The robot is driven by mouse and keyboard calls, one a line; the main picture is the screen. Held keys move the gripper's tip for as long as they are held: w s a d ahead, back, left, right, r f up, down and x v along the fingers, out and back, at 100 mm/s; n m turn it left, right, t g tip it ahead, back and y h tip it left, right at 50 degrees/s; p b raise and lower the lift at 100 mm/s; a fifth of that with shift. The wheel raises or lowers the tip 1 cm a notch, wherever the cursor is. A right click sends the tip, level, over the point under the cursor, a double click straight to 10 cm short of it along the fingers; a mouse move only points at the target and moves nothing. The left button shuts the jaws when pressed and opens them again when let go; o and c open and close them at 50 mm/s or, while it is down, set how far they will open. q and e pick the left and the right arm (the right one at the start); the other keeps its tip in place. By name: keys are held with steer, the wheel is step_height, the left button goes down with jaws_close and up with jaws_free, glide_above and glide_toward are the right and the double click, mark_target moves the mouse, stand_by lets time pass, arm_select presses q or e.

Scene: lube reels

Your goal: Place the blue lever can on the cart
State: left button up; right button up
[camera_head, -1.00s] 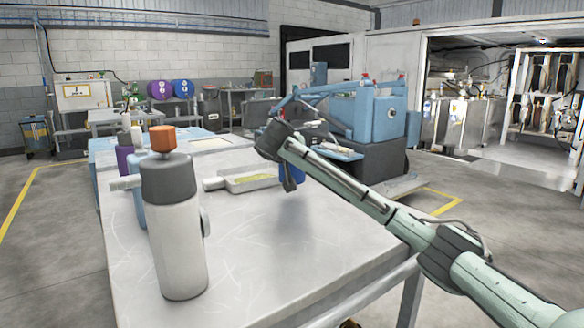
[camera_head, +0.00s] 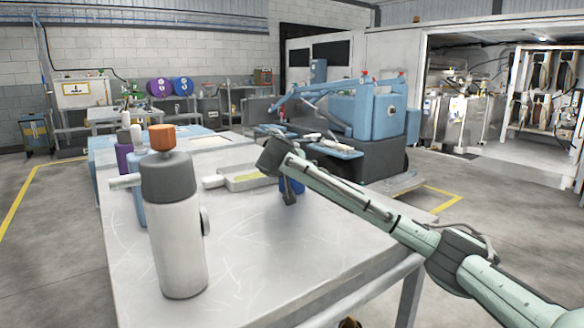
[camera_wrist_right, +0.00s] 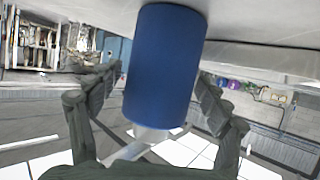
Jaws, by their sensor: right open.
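The blue lever can (camera_head: 298,186) stands on the grey table (camera_head: 255,260), mostly hidden behind my right gripper (camera_head: 288,190) in the head view. In the right wrist view the blue can (camera_wrist_right: 165,65) fills the space between the two fingers of my open right gripper (camera_wrist_right: 160,78). One finger is on each side; the right finger looks very close to the can, and I cannot tell if it touches. A blue machine on a dark base (camera_head: 365,125), with side trays, stands beyond the table; I cannot tell if it is the cart. My left gripper is not in view.
A grey-white bottle with an orange cap (camera_head: 178,225) stands at the table's near left. A shallow tray (camera_head: 240,178) lies left of my right gripper. A purple bottle (camera_head: 124,158) and other containers stand farther left. The table's right front is clear.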

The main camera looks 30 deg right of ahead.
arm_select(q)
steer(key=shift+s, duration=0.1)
arm_select(e)
steer(key=shift+r, duration=0.1)
steer(key=shift+s+a, duration=0.1)
steer(key=shift+a, duration=0.05)
steer(key=v, duration=0.6)
steer(key=shift+s+a+r+b, duration=0.1)
steer(key=shift+s+b, duration=0.05)
steer(key=shift+b, duration=0.2)
steer(key=shift+s+a+r, duration=0.15)
steer(key=shift+s+a, duration=0.05)
steer(key=shift+s, duration=0.1)
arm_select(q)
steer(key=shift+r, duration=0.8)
arm_select(e)
steer(key=shift+d, duration=0.15)
